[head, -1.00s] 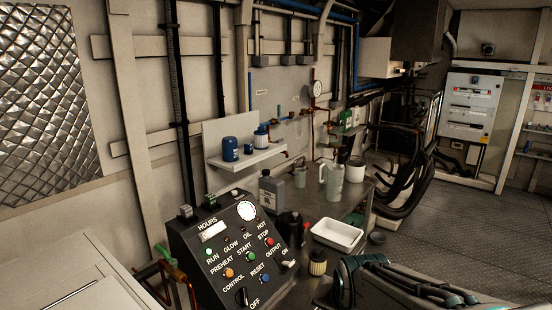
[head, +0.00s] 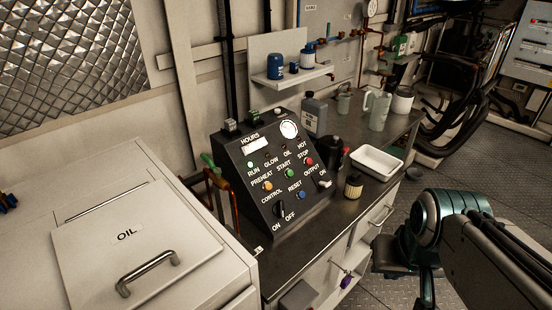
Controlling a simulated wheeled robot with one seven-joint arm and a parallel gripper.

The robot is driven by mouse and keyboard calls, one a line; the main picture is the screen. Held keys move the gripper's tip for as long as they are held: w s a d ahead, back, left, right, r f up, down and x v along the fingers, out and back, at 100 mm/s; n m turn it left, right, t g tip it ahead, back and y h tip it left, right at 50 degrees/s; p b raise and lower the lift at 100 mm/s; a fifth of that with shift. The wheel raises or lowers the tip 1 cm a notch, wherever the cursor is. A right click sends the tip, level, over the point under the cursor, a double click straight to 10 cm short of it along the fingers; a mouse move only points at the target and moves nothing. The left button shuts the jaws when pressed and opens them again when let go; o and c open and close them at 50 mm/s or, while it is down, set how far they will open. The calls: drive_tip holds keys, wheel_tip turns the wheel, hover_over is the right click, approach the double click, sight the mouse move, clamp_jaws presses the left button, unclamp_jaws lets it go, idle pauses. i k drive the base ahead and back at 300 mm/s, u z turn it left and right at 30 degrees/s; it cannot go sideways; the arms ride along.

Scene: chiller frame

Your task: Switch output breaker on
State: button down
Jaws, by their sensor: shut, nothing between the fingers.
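The black sloped control panel (head: 262,205) stands on the dark worktop. Its OUTPUT label is at the right side, with an ON label below it. A small pale lever (head: 325,184), apparently the output breaker, sits just under that ON label. Its exact position is too small to tell. A black CONTROL knob (head: 279,211) with ON and OFF labels is at the lower middle of the panel. My arm shows at the lower right, apart from the panel; my gripper is not in view.
A yellowish-topped jar (head: 353,187) and a white tray (head: 377,162) stand right of the panel. A dark jug (head: 331,150) is behind. A white OIL cabinet (head: 130,245) is at the left. Open floor (head: 500,160) lies at the right.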

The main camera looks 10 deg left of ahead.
sight(326, 185)
drive_tip(key=z, duration=0.05)
drive_tip(key=k, duration=0.65)
drive_tip(key=z, duration=0.45)
drive_tip(key=i, duration=1.1)
drive_tip(key=u, duration=0.5)
